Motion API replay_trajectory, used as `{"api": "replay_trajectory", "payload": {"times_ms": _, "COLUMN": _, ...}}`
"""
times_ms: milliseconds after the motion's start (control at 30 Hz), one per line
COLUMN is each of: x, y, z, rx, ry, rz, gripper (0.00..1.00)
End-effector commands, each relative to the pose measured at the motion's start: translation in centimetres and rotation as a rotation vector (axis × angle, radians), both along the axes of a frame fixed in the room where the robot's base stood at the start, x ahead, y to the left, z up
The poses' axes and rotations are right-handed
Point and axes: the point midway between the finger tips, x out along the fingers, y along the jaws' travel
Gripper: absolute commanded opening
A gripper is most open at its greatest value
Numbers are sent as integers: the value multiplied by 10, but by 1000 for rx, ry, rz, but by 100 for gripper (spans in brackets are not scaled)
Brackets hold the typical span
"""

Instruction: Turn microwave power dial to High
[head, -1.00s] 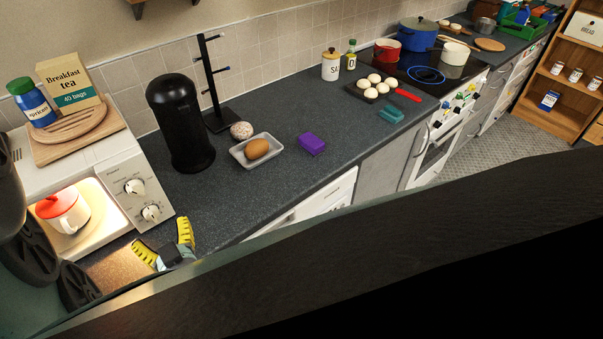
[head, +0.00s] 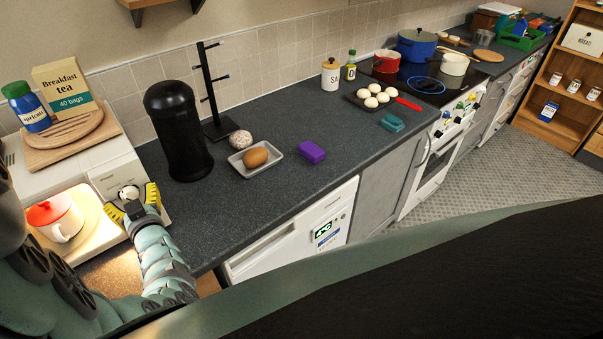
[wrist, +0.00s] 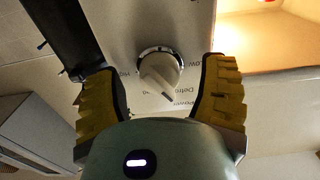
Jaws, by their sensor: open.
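The white microwave (head: 73,174) stands at the left of the counter, its lit opening beside the control panel (head: 108,178). One round dial (head: 129,192) shows between my fingertips in the head view; the lower panel is hidden behind my gripper (head: 134,202). In the wrist view the white dial (wrist: 160,71) sits between my two yellow fingers, with gaps on both sides. Its pointer aims down and slightly right, towards lettering that looks like "Defrost"; "Power" and "Low" are partly readable nearby. My gripper is open and holds nothing.
A red-lidded white pot (head: 56,217) sits inside the microwave. A board, jar (head: 28,108) and tea box (head: 65,89) stand on top. A black canister (head: 178,131) and mug stand (head: 212,100) are to the right. A tray (head: 243,166) lies beyond.

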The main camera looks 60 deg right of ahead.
Motion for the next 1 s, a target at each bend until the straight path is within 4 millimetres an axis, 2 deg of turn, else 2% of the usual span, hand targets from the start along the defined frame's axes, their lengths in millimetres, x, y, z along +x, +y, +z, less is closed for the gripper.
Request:
{"api": "replay_trajectory", "payload": {"times_ms": 267, "x": 2, "y": 0, "z": 0, "rx": 0, "ry": 1, "rz": 1, "gripper": 71}}
{"api": "replay_trajectory", "payload": {"times_ms": 300, "x": 2, "y": 0, "z": 0, "rx": 0, "ry": 1, "rz": 1, "gripper": 75}}
{"api": "replay_trajectory", "payload": {"times_ms": 1000, "x": 2, "y": 0, "z": 0, "rx": 0, "ry": 1, "rz": 0, "gripper": 3}}
